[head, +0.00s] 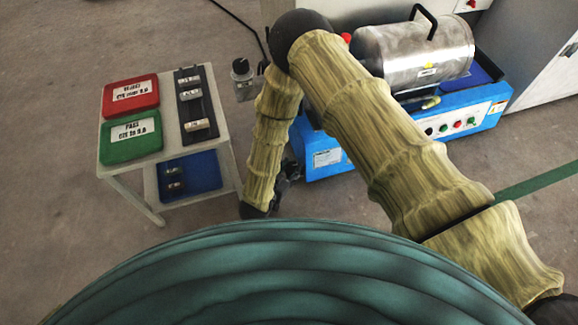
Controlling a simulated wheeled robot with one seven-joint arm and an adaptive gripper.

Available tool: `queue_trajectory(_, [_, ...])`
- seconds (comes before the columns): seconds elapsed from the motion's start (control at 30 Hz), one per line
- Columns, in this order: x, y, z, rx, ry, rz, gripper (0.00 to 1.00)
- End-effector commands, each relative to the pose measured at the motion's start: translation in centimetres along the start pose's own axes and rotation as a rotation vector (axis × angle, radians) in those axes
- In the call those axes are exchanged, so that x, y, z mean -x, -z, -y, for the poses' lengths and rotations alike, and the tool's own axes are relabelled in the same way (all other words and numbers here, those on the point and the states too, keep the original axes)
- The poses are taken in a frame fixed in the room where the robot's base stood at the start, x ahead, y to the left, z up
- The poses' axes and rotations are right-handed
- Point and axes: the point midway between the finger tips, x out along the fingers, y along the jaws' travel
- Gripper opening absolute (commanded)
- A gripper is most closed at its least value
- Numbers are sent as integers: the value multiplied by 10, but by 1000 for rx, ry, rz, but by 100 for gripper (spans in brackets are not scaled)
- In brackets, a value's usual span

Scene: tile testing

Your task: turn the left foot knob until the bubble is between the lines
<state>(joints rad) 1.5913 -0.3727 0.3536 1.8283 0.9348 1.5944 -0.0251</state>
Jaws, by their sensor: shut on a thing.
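A blue machine (327,159) with a steel drum stands on the floor at the upper right. My gripper (291,170) is small and dark in the head view, at the machine's lower left front corner. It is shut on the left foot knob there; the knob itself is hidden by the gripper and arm. A small yellow-green curved piece (430,102) sits on the machine below the drum; I cannot tell whether it is the level. No bubble or lines can be made out.
The steel drum (415,52) has a black handle. A bench (112,171) at left carries a red tray (130,93), a green tray (131,136) and a dark rack (212,118). A blue tray (205,173) is on its lower shelf. A bottle (242,80) stands between bench and machine.

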Motion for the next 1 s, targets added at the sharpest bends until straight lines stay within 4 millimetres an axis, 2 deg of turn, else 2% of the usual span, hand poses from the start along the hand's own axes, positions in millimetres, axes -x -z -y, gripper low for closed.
queue_trajectory(0.37, [0, 0, 0, 4, 9, 1, 13])
queue_trajectory(0.4, [0, 0, 0, 4, 9, 1, 44])
queue_trajectory(0.47, [0, 0, 0, 4, 9, 1, 55])
queue_trajectory(0.5, [0, 0, 0, 4, 9, 0, 57])
queue_trajectory(1.0, [0, 0, 0, 4, 8, 0, 57])
